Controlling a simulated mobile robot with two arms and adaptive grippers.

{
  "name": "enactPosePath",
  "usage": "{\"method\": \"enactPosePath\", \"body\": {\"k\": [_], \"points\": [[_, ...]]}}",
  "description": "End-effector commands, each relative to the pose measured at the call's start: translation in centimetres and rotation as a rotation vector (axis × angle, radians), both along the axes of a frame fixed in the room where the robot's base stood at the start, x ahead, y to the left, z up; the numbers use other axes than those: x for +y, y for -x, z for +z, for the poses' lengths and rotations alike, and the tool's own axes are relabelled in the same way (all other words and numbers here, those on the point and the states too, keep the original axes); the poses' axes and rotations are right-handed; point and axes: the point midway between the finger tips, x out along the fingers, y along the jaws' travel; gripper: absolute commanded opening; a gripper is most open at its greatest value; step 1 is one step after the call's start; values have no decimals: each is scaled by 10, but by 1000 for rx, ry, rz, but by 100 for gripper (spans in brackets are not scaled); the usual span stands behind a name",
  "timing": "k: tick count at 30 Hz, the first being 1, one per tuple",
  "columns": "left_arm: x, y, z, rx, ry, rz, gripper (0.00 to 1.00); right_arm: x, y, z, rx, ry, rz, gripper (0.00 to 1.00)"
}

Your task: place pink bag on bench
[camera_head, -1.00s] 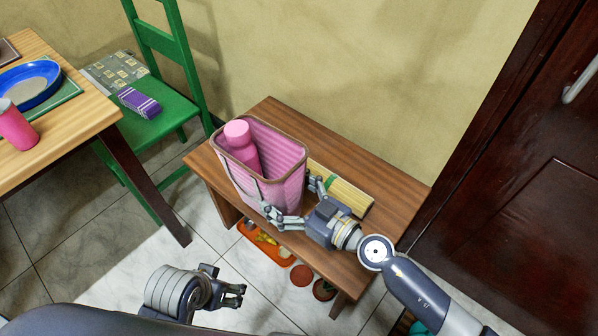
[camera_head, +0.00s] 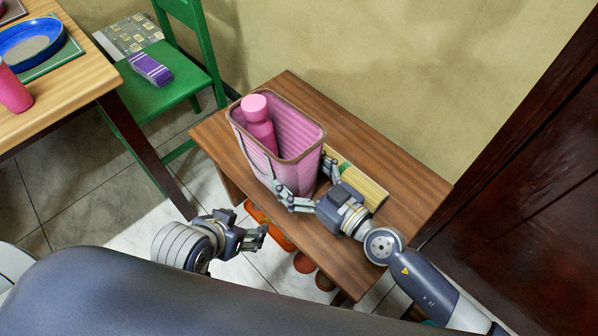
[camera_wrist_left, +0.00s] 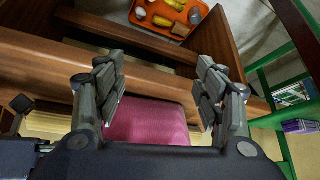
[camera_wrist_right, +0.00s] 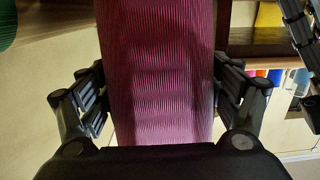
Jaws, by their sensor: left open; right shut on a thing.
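The pink bag (camera_head: 303,178) is upright and open-topped, with a brown rim and a pink bottle (camera_head: 258,125) inside. It is over the left part of the brown wooden bench (camera_head: 400,165); I cannot tell whether its base touches the top. My right gripper (camera_head: 306,182) is shut on the bag's near right side; the ribbed bag (camera_wrist_right: 160,70) fills the space between its fingers in the right wrist view. My left gripper (camera_head: 262,238) is open and empty in front of the bench, apart from the bag. The bag (camera_wrist_left: 148,122) also shows in the left wrist view.
A yellow slatted bundle (camera_head: 362,183) lies on the bench right of the bag. An orange tray (camera_wrist_left: 170,14) with food pieces is under the bench. A green chair (camera_head: 178,90) and a wooden table (camera_head: 75,88) stand left. The bench's right end is clear.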

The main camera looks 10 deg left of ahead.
Motion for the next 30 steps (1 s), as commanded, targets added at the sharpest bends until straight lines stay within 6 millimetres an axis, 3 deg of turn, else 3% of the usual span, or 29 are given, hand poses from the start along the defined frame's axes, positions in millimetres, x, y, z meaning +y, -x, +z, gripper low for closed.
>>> {"method": "enactPosePath", "body": {"k": [5, 6, 7, 21, 27, 30], "points": [[0, 0, 0, 0, 0, 0, 64, 1, 3, -6, 8, 10, 8, 45], [0, 0, 0, 0, 0, 0, 64, 1, 5, -10, 14, 16, 11, 93], [0, 0, 0, 0, 0, 0, 64, 1, 5, -10, 13, 15, 11, 100], [0, 0, 0, 0, 0, 0, 64, -2, 4, -5, 7, 10, 5, 100], [-2, -7, 1, -33, 7, -1, 64, -26, 19, -5, 10, 10, 5, 100], [-9, -27, 10, -127, 28, -10, 64, -42, 30, -4, 8, 10, 4, 100]]}}
